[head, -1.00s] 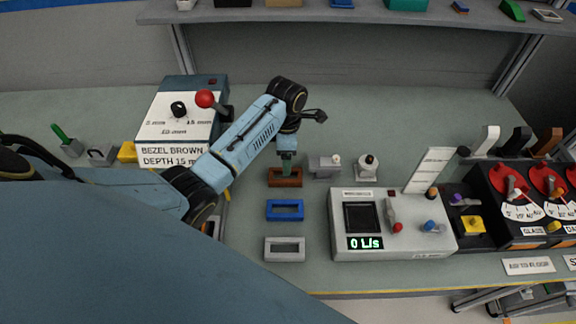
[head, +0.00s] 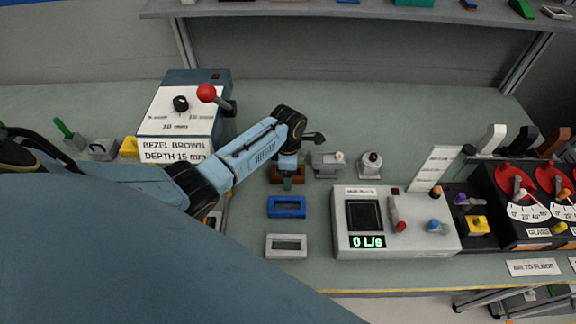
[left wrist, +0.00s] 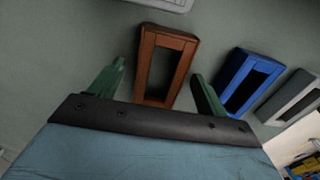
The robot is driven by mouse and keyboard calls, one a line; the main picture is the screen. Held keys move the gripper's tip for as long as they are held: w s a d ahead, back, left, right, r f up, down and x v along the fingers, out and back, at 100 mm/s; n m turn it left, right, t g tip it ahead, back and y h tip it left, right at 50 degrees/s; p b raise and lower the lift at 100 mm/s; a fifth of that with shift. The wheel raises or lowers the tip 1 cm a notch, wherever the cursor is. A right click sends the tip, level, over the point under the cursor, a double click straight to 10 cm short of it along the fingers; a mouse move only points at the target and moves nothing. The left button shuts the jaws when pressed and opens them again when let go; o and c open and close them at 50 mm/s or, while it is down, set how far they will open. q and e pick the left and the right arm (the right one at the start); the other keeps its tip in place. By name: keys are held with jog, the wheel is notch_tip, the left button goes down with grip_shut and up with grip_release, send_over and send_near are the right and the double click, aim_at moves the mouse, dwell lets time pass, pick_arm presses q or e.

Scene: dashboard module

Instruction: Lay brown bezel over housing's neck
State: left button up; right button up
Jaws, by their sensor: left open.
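The brown bezel (left wrist: 147,65), a rectangular frame with an open middle, lies on the bench. In the head view the brown bezel (head: 275,175) is partly hidden behind my left gripper (head: 288,181). In the left wrist view my left gripper (left wrist: 158,72) is open, its green fingers spread to either side of the bezel's near end, not closed on it. A pale grey housing module (head: 412,236) with a dark square screen and a "0 L/s" readout stands to the right. I cannot tell which part is its neck. My right gripper is not in view.
A blue bezel (head: 287,214) and a grey bezel (head: 286,255) lie in front of the brown one. Two small grey fixtures (head: 327,169) stand just right. A control box (head: 166,126) with a red-knobbed lever and a "BEZEL BROWN DEPTH 15 mm" sign stands left.

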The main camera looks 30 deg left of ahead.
pick_arm(q)
jog(key=shift+f, duration=0.2)
dwell(0.6)
jog(key=c, duration=1)
jog(key=shift+c, duration=0.2)
